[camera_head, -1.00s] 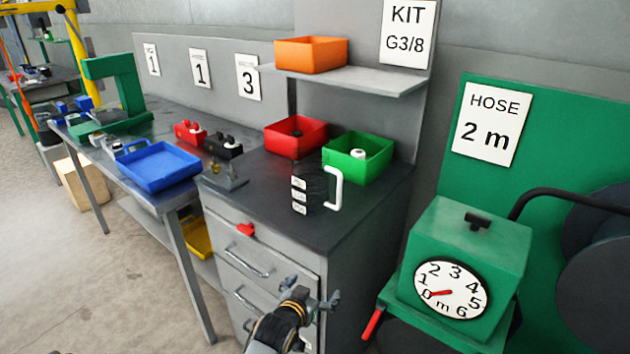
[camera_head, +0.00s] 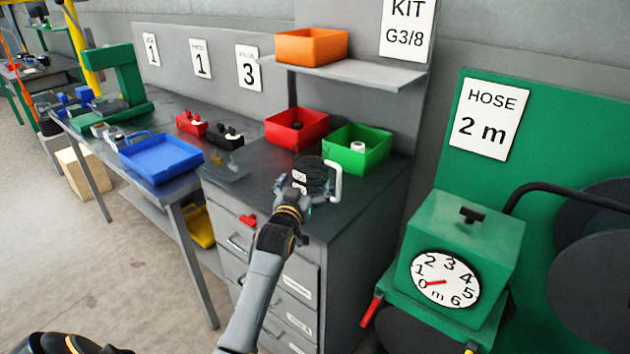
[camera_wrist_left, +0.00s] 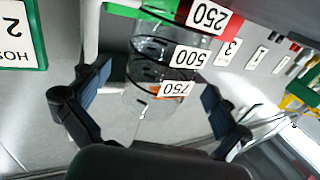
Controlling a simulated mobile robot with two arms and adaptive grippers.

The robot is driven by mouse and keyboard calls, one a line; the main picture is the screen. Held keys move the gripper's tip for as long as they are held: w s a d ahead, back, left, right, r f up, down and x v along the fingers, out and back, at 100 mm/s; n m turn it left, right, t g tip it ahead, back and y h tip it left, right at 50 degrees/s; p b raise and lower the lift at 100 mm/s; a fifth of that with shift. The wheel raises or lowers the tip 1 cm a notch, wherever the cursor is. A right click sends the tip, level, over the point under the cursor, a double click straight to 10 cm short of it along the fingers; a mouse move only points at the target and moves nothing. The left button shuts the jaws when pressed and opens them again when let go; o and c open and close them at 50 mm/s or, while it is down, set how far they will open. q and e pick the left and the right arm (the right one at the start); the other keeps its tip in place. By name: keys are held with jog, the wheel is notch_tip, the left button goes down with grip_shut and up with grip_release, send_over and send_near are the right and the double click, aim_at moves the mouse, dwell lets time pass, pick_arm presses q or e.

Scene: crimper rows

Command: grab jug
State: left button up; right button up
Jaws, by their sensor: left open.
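The jug (camera_head: 313,172) is clear, with white volume labels and a white handle, and stands upright on the dark cabinet top. My left gripper (camera_head: 303,188) is open in front of it and hides part of its lower body. In the left wrist view the jug (camera_wrist_left: 152,72) shows upside down, with labels 250, 500 and 750. The open fingers of my left gripper (camera_wrist_left: 156,88) stand to either side of its near part. I cannot tell if either finger touches it. The handle is on the jug's right in the head view. My right gripper is not in view.
A red bin (camera_head: 297,128) and a green bin (camera_head: 357,149) stand behind the jug. An orange bin (camera_head: 311,46) is on the shelf above. A blue tray (camera_head: 160,157) is on the left bench. A green hose gauge box (camera_head: 463,245) stands at the right.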

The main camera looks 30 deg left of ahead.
pick_arm(q)
jog(key=shift+w+a+r, duration=0.1)
jog(key=shift+w, duration=0.2)
jog(key=x, duration=0.2)
jog(key=p+x, duration=0.1)
jog(key=x, duration=0.1)
jog(key=shift+a+p, duration=0.25)
jog(key=shift+p, duration=0.05)
jog(key=shift+w, duration=0.25)
jog(key=c, duration=1)
jog(key=shift+c, duration=0.7)
